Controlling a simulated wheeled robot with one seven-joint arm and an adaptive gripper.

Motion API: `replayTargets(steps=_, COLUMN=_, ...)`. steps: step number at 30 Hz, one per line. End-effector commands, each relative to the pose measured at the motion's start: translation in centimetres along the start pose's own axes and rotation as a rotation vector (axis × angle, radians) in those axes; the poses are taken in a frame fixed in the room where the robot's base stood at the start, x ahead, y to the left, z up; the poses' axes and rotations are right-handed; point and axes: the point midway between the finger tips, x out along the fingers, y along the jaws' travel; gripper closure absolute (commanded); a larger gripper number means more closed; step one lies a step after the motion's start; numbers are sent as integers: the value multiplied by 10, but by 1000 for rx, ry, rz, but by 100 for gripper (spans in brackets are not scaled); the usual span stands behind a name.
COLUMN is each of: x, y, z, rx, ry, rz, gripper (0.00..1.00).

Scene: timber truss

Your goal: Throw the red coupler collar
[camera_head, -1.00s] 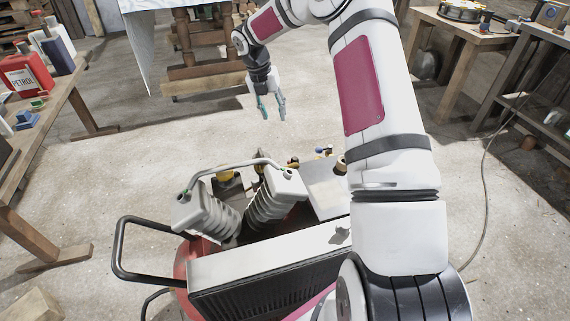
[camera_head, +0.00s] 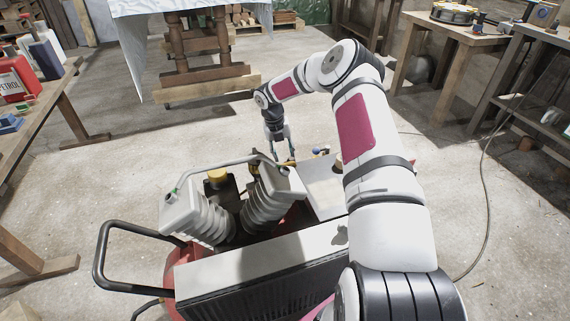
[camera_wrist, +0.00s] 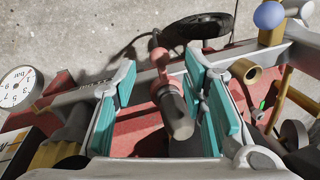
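The red coupler collar (camera_wrist: 161,86) shows in the wrist view as a dull red ring with a small red ball-ended lever, around a dark grey cylindrical coupler (camera_wrist: 180,120). My gripper (camera_wrist: 162,92) is open, with a teal-padded finger on each side of the collar and coupler. A gap shows on both sides, so I see no grip. In the head view my gripper (camera_head: 279,149) points down at the far end of the compressor (camera_head: 260,262). The collar is too small or hidden to make out there.
Beside the coupler are a pressure gauge (camera_wrist: 18,86), a brass fitting (camera_wrist: 246,71) and a blue ball knob (camera_wrist: 269,15). Finned cylinders (camera_head: 270,203) and a pipe stand close to my gripper. Clear concrete floor (camera_head: 100,180) surrounds the compressor.

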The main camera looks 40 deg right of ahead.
Motion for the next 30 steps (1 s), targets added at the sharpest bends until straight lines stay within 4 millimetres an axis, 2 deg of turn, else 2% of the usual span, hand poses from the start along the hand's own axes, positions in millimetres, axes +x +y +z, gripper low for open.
replayTargets(steps=1, x=11, y=0, z=0, rx=1, ry=1, rz=1, gripper=61)
replayTargets(steps=3, x=20, y=0, z=0, rx=1, ry=1, rz=2, gripper=61)
replayTargets(steps=7, x=31, y=1, z=0, rx=1, ry=-1, rz=1, gripper=61)
replayTargets(steps=19, x=36, y=0, z=0, rx=0, ry=-1, rz=1, gripper=61)
replayTargets(steps=24, x=36, y=0, z=0, rx=0, ry=-1, rz=1, gripper=99)
replayTargets(steps=30, x=36, y=0, z=0, rx=2, ry=0, rz=0, gripper=100)
